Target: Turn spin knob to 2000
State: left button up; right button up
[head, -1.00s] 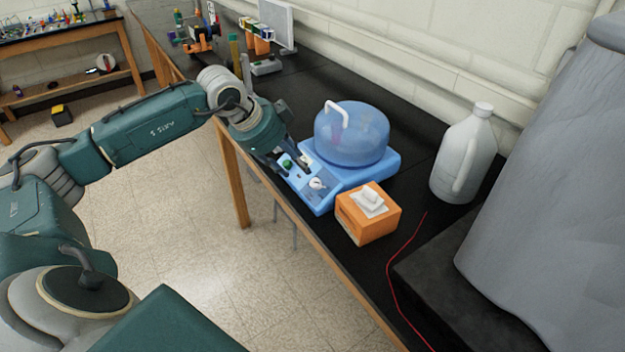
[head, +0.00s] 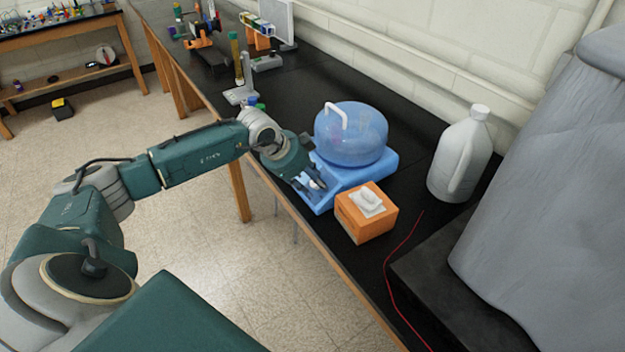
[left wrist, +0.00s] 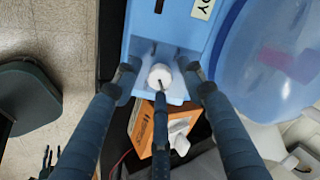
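The spin knob (left wrist: 159,77) is a white round dial with a dark mark, on the front panel of the blue centrifuge (head: 386,162). In the left wrist view the knob sits between the fingertips of my left gripper (left wrist: 158,78). The fingers are spread, with gaps at the left and right of the knob; whether the middle finger touches it I cannot tell. In the head view my left gripper (head: 314,182) is over the panel and mostly hides the knob. The dial's numbers are not readable. A small dark pronged shape at the lower left of the wrist view may be my right gripper (left wrist: 47,160).
An orange tissue box (head: 366,222) stands close in front of the centrifuge. A white jug (head: 462,155) stands to its right, and a red cord (head: 392,280) lies on the black bench. A stand with a tube (head: 240,92) is behind my left arm.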

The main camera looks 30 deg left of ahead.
pick_arm(q)
grip_shut()
